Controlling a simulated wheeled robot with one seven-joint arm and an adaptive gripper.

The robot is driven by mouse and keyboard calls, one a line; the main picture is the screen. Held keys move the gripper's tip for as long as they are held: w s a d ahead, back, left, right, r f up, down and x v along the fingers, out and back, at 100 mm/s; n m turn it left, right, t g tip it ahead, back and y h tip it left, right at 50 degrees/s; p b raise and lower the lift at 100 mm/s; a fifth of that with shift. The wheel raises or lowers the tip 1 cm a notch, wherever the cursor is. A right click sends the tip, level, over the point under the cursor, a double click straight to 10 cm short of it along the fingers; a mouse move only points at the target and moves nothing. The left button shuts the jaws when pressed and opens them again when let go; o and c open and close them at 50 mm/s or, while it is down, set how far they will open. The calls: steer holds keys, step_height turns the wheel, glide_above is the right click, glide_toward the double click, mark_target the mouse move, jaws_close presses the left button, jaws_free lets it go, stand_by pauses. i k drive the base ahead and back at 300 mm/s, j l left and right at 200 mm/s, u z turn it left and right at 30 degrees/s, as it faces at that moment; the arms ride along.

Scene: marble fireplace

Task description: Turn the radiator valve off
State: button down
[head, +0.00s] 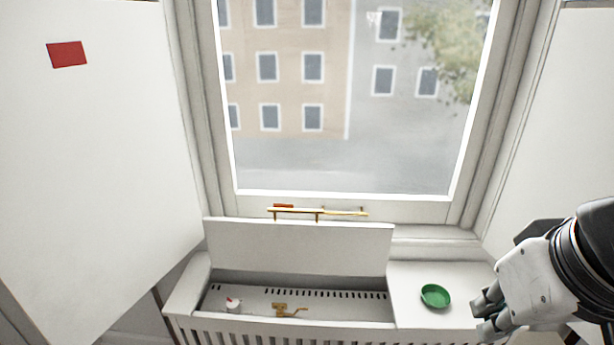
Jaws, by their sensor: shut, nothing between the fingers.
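The radiator cover (300,332) stands below the window, with its hinged lid (298,247) raised upright. Inside the open compartment, a small white knob with a red mark (233,306) sits at the left. A brass fitting with a lever-like arm (281,309) sits to its right. The arm points right, roughly along the compartment. Which of the two is the valve's handle I cannot tell for certain. My gripper (482,313) is at the lower right, shut and empty, beyond the green dish and well to the right of the compartment. It touches neither fitting.
A green dish (435,296) lies on the closed right part of the cover, close to my fingertips. A brass and red window handle or rail (318,211) runs above the raised lid. A white panel with a red patch (67,54) stands at left.

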mark_target(233, 306)
steer(key=u, duration=0.75)
steer(key=k+u, duration=0.15)
steer(key=i+l, duration=0.05)
